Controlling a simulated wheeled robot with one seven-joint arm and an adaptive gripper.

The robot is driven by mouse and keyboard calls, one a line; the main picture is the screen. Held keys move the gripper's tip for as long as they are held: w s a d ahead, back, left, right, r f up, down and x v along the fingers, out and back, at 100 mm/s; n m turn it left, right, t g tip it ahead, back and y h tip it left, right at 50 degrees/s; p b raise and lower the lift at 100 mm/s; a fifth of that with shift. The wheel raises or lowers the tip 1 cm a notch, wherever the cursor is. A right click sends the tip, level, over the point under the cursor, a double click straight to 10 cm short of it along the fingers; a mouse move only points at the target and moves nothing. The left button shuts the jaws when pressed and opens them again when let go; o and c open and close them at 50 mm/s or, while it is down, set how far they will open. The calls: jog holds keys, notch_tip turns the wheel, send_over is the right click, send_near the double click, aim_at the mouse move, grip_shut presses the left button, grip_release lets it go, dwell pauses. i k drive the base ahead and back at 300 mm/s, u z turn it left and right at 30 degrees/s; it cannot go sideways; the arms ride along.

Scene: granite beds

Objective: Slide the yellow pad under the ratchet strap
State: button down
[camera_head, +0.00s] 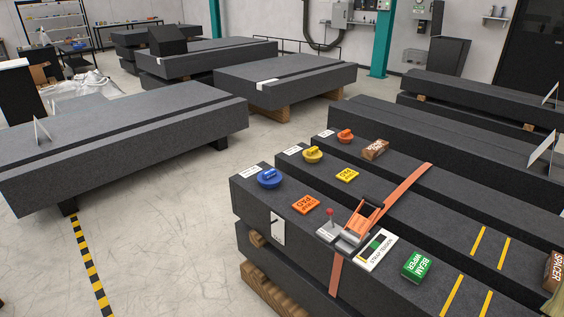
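The yellow pad (347,175) lies flat on top of the dark granite beam in the right half of the view. The orange ratchet strap (405,190) runs across the beams to the right of the pad, apart from it, and down the front face of the nearest beam. The strap's ratchet (359,222) sits on the nearest beam, in front of and slightly right of the pad. Whether there is a gap beneath the strap is too small to tell.
An orange pad (306,204), blue knob (269,178), yellow knob (313,154), orange knob (345,136), brown block (375,149), strap tension card (376,250) and green beam wiper (417,266) stand around. A brown spacer (553,271) lies at right.

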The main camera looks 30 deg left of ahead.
aim_at(347, 175)
jog(key=u, duration=1.65)
jog(key=i, duration=1.7)
jog(key=z, duration=0.85)
